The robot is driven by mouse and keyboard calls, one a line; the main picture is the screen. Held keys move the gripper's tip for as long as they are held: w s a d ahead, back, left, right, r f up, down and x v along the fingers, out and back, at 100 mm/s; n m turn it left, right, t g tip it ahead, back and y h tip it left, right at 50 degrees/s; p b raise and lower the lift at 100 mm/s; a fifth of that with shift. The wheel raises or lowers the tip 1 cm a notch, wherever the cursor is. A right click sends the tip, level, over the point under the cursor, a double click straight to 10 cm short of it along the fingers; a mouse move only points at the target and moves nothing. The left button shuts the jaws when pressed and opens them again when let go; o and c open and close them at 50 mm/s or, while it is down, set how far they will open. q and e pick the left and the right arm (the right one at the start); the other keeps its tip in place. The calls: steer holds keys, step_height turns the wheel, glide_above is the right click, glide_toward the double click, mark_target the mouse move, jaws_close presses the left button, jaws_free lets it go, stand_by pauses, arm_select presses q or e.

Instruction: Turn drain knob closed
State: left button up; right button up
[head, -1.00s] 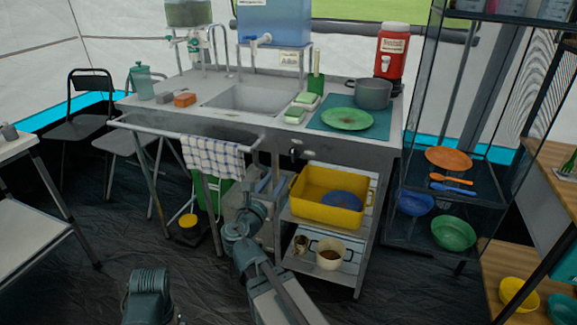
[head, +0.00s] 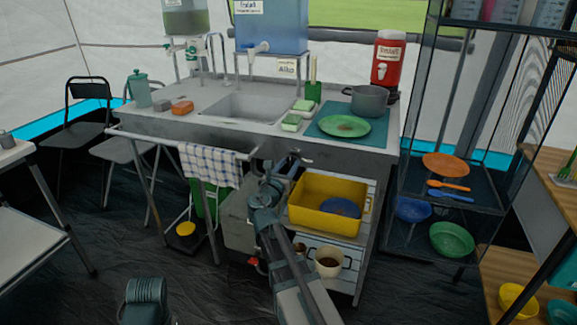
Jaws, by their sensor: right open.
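The sink unit (head: 170,125) stands ahead with its basin (head: 245,105) in the worktop. A small dark knob (head: 295,157) shows on the front panel below the basin, just above the yellow tub; its turned position is too small to tell. My right gripper (head: 274,168) is raised in front of the panel, open and empty, just left of the knob. I cannot tell whether a finger touches the knob or panel. My left gripper is out of view; only part of my left arm shows at the bottom.
A yellow tub (head: 310,220) sits on the shelf right of my right arm. A checked towel (head: 208,163) hangs on the rail to the left. A green plate (head: 345,126) and grey pot (head: 369,101) stand on the worktop. A glass-sided shelf (head: 440,208) stands at right.

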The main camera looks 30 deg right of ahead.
jaws_close()
steer(key=shift+m, duration=0.4)
steer(key=m, duration=0.3)
steer(key=shift+d+m, duration=0.1)
steer(key=shift+m, duration=0.3)
steer(key=m, duration=0.4)
steer(key=shift+s+f+m, duration=0.1)
steer(key=shift+s+m, duration=0.05)
steer(key=shift+m, duration=0.15)
steer(key=m, duration=0.4)
steer(key=shift+d, duration=0.1)
steer(key=m, duration=0.4)
steer(key=shift+f+m, duration=0.15)
steer(key=shift+m, duration=0.15)
steer(key=shift+s+m, duration=0.1)
steer(key=shift+m, duration=0.2)
